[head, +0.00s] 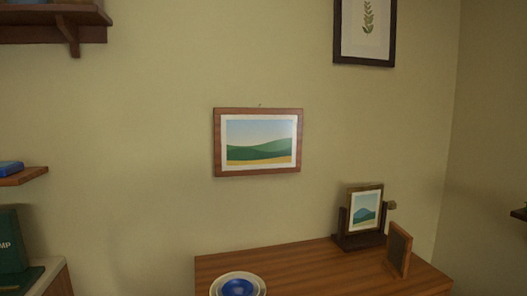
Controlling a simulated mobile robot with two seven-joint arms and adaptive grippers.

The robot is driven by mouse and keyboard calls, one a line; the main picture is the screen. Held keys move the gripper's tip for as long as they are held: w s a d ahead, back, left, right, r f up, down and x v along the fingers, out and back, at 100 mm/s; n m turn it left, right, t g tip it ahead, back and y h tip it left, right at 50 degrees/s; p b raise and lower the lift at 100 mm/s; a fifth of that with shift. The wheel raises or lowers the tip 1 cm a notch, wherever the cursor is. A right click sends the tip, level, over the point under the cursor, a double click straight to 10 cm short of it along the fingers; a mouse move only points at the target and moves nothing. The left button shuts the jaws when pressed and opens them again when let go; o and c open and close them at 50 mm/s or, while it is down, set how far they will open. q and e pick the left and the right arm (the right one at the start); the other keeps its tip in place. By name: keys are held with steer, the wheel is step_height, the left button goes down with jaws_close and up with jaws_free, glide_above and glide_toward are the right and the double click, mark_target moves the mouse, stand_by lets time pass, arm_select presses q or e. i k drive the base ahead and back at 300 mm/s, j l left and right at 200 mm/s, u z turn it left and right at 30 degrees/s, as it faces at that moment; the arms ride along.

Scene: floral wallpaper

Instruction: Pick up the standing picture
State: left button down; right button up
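A small picture (364,210) of a blue hill stands upright in a dark holder (359,241) at the back right of the wooden table. A light brown knob or block sticks out at its right side. A second small framed piece (398,250) stands just in front and to the right, with a brown edge and a dark face; I cannot tell whether it shows its front or back. Neither of my grippers is in view.
The wooden table (300,272) is mostly bare in the middle. A bowl with a blue inside (238,285) sits at its front left. A landscape picture (258,141) and a plant picture (366,28) hang on the wall. Shelves (22,177) are at left.

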mark_target(400, 243)
steer(key=i+l, duration=0.1)
steer(key=l, duration=0.4)
steer(key=i+l, duration=0.1)
steer(key=l, duration=0.95)
steer(key=i+l, duration=0.15)
steer(key=l, duration=0.35)
steer(key=u, duration=0.05)
